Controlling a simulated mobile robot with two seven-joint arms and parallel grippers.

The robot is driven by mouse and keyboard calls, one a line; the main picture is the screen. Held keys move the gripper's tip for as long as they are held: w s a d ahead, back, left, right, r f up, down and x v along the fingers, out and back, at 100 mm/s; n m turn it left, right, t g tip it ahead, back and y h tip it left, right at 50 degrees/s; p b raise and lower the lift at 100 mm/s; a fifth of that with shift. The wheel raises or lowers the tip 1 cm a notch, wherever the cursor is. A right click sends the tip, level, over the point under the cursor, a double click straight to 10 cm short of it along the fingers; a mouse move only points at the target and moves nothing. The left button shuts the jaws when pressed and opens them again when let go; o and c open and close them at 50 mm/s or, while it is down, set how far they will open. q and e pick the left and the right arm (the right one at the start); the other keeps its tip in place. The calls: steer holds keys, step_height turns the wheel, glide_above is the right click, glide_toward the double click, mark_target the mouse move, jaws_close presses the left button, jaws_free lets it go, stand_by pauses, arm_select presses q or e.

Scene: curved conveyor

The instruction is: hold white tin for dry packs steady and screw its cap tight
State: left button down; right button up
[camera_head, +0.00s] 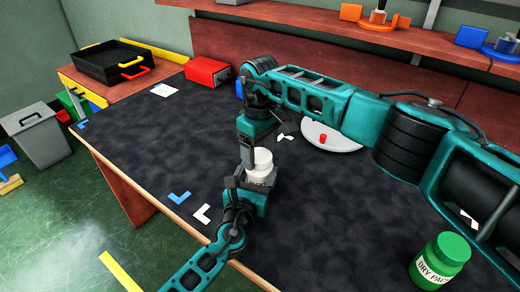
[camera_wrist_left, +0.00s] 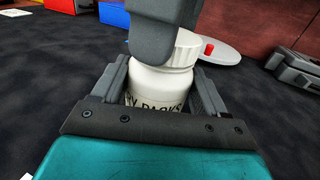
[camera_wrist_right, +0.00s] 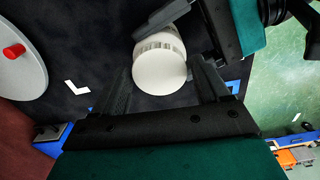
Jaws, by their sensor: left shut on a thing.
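The white tin (camera_head: 258,178) stands upright at the table's middle; its label is partly legible in the left wrist view (camera_wrist_left: 150,100). Its white ridged cap (camera_wrist_right: 160,68) sits on top, and I cannot tell how tight it is. My left gripper (camera_head: 254,183) is shut around the tin's body from the near side, its fingers on both flanks in the left wrist view. My right gripper (camera_wrist_right: 160,85) points down over the cap, with its fingers apart on either side of it and gaps visible. One dark finger hides part of the cap in the left wrist view.
A white disc (camera_head: 335,143) with a red knob lies behind the tin. A green jar (camera_head: 440,262) labelled for dry packs stands at front right. A red box (camera_head: 208,72) is at the back. White and blue corner marks lie left of the tin; the table's left is mostly clear.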

steer(key=shift+o, duration=1.1)
steer(key=shift+r, duration=2.25)
steer(key=shift+c, duration=0.3)
